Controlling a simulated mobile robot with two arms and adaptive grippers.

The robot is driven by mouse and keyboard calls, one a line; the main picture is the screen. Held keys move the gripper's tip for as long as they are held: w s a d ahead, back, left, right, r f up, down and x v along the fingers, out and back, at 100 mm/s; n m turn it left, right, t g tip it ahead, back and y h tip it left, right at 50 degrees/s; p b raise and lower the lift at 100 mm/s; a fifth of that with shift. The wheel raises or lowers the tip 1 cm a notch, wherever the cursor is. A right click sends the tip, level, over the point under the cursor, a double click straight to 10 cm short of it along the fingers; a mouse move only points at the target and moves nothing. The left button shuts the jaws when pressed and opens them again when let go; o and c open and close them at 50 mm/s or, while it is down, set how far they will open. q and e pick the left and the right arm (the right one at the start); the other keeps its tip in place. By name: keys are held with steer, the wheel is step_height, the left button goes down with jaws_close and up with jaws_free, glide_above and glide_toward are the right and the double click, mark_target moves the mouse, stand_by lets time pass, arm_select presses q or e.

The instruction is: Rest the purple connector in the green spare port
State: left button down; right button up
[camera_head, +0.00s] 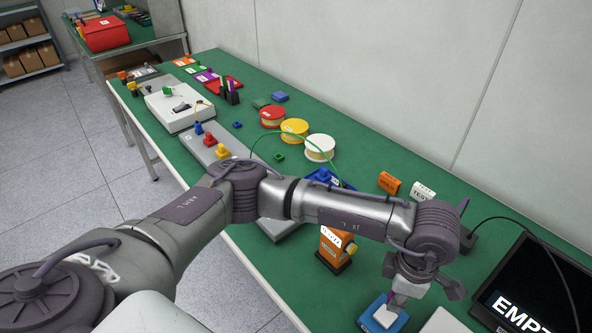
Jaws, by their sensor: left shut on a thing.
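My left gripper (402,288) points down at the near right of the bench and is shut on a small purple piece (397,301), which looks like the purple connector and is mostly hidden by the fingers. It is just above or at a blue block with a white top (383,315); I cannot tell whether they touch. A small green square piece (279,157) lies mid-bench and may be the green spare port; its opening is too small to make out. My right gripper is not in view.
A grey profile (205,153) carrying blue, red and yellow connectors runs partly behind my arm. Red, yellow and white spools (320,148) stand behind it. An orange device (333,248) and a dark screen (530,295) flank my gripper. Bare green bench (375,150) lies towards the wall.

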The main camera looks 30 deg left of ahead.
arm_select(q)
steer(key=m+b, duration=0.4)
steer(key=b, duration=0.1)
steer(key=shift+f, duration=0.3)
steer(key=shift+r+m+b, duration=0.15)
steer(key=shift+m+b, duration=0.15)
steer(key=shift+r, duration=0.2)
steer(key=shift+f+m+b, duration=0.2)
steer(key=shift+m+b, duration=0.3)
steer(key=shift+b, duration=0.15)
steer(key=shift+r, duration=0.15)
